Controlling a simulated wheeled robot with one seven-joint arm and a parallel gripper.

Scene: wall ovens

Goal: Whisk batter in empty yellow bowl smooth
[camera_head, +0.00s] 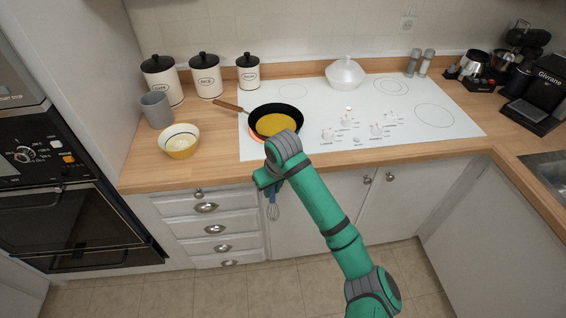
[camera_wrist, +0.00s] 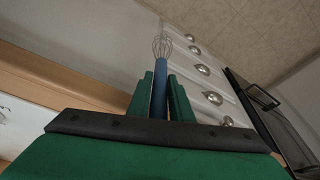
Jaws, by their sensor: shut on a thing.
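My gripper (camera_wrist: 160,95) is shut on the blue handle of a whisk (camera_wrist: 160,75). The whisk's wire head points away from the fingers. A yellow bowl (camera_head: 180,150) with a white rim stands upright on the counter, left of my gripper. Something pale shows inside it; I cannot tell whether it is batter or the bowl's lining. My gripper is apart from the bowl. The bowl is not seen in the wrist view.
A dark pan (camera_head: 289,110) with yellow contents sits on the white cooktop (camera_head: 410,150), behind my arm. A grey mug (camera_head: 156,110) and canisters (camera_head: 206,75) stand behind the bowl. A white lidded pot (camera_head: 345,74) is farther back. Bare wood (camera_head: 140,176) lies around the bowl's front.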

